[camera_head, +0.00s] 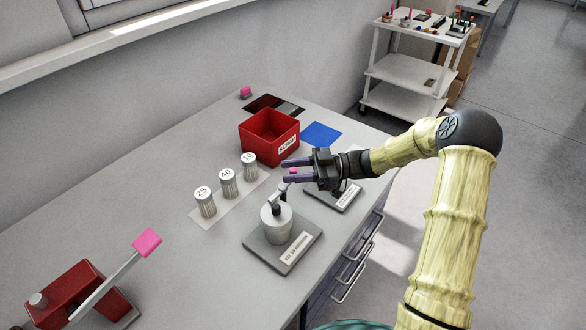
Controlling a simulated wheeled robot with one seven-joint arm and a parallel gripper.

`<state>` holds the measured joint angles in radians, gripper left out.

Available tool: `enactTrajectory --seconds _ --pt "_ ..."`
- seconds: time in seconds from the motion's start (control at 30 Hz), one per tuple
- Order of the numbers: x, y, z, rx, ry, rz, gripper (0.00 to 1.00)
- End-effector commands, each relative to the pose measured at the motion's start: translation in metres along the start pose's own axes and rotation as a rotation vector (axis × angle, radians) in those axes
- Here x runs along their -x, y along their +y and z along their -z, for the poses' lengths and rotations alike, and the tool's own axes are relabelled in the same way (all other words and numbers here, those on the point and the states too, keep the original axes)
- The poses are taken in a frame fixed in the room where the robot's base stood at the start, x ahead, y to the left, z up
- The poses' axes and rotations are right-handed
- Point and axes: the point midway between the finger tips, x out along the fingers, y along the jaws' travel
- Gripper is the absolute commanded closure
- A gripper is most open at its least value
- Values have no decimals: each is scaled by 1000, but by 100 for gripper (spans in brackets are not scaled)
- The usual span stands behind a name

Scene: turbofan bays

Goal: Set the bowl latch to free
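A grey cylindrical bowl-like fixture (276,224) stands on a dark square plate (259,254) with a white label, near the front edge of the bench. The latch's marked positions are not readable.
Several other things share the bench: a red scrap bin (258,143), a blue mat (321,134), labelled canisters (228,185), a labelled plate (340,197) below my gripper, and a red box (66,291) with a pink-tipped lever (147,242). A white cart (410,72) stands behind.

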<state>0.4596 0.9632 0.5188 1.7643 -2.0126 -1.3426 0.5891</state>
Motion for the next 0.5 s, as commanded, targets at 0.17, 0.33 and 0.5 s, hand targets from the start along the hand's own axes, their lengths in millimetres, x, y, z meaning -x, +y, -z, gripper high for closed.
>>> enactTrajectory --seconds 0.17,0.33,0.5 --pt "-2 0 0 0 0 -1 63" --pt "-3 0 0 0 1 2 77" --pt "-4 0 0 -1 0 3 100"
